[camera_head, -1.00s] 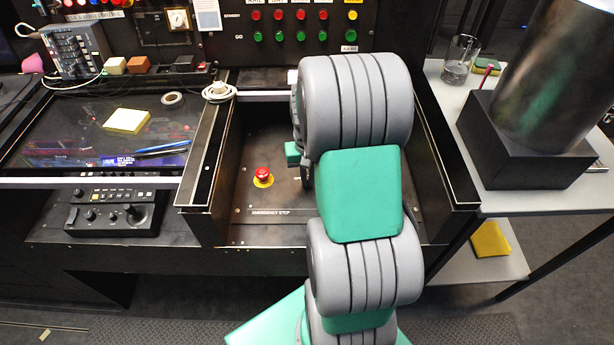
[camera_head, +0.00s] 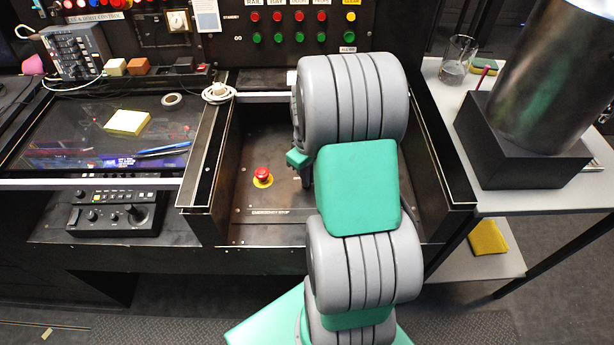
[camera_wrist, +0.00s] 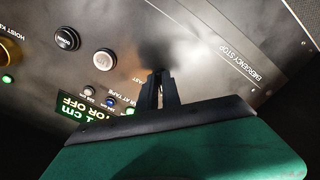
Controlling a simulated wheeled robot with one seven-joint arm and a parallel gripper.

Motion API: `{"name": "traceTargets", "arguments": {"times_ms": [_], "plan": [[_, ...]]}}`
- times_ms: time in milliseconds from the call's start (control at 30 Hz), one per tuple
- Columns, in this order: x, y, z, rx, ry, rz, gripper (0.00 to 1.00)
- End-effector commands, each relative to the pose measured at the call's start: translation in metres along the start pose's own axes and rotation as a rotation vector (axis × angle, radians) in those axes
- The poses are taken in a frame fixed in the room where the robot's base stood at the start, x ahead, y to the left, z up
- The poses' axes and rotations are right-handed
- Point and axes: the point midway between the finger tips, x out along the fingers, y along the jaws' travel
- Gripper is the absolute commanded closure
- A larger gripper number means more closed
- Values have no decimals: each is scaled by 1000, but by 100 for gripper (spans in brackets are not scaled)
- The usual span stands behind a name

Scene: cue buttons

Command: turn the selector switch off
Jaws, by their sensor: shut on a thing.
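In the wrist view my gripper (camera_wrist: 160,78) is shut on the selector switch, with its fingertips close to the dark panel (camera_wrist: 205,60). The switch is hidden between and beneath the fingers and a dark shadow, so I cannot read its angle. A green-lit display (camera_wrist: 85,108) beside the gripper is partly covered; its visible letters read "TOR OFF". In the head view my own arm hides the fingers and the switch; only a green part of my gripper's body shows, tilted, at the arm's left edge.
The red emergency stop (camera_head: 262,174) stands left of my arm in the walled bay. In the wrist view, a black button (camera_wrist: 66,38), a white button (camera_wrist: 103,60) and small coloured buttons lie left of the fingers. A metal cylinder (camera_head: 550,85) stands at right.

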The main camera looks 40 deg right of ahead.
Motion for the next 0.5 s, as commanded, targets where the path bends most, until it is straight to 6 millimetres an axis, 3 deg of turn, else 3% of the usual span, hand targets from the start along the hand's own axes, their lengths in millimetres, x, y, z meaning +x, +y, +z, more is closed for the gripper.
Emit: {"name": "traceTargets", "arguments": {"times_ms": [433,467,500], "plan": [[-1,1,-1,-12,3,2,100],[-1,1,-1,-12,3,2,89],[-1,1,-1,-12,3,2,86]]}}
